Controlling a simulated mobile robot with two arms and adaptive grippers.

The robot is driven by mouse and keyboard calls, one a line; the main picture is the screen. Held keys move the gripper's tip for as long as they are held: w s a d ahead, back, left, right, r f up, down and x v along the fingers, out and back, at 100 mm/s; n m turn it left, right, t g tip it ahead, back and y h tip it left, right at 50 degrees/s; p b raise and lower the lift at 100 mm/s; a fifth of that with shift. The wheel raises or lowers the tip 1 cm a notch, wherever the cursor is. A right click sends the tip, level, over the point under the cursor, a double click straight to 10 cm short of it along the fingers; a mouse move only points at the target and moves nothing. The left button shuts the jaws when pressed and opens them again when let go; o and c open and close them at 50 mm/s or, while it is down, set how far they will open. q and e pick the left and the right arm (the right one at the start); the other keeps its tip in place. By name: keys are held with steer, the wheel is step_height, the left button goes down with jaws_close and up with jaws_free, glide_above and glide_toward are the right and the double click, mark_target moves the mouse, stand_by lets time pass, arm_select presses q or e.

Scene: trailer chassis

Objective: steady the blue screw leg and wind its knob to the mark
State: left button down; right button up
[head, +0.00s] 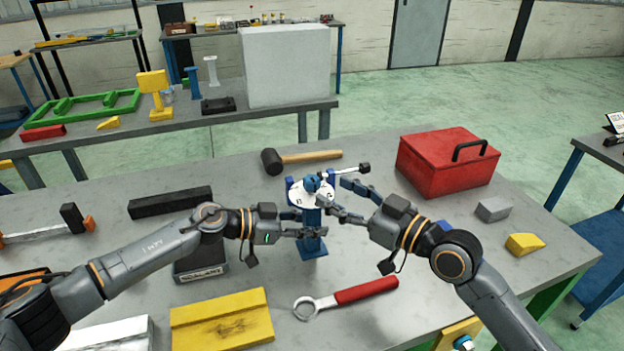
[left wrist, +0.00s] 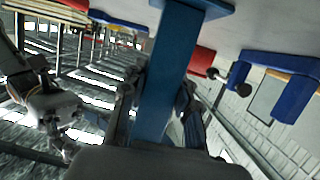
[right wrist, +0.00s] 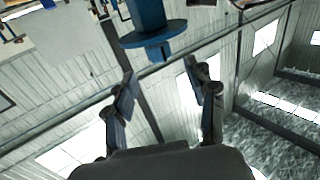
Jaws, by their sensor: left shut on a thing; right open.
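The blue screw leg (head: 313,246) stands upright on the grey table, its foot on the table top. A white marked dial (head: 297,196) sits at its top, with the blue knob (head: 312,184) above it. My left gripper (head: 303,224) is shut on the leg's post below the dial; the left wrist view shows the blue post (left wrist: 165,85) between the fingers. My right gripper (head: 334,200) is open, just right of the dial. In the right wrist view, a blue round flanged part (right wrist: 152,35) lies beyond the open fingers (right wrist: 160,95), apart from them. The dial's mark is too small to read.
A black mallet (head: 300,158) lies behind the leg and a red-handled ring wrench (head: 350,294) in front. A red toolbox (head: 448,162) stands right. A black bar (head: 170,202) and yellow plate (head: 222,320) lie left.

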mark_target(318, 184)
steer(key=x, duration=0.7)
jaws_close()
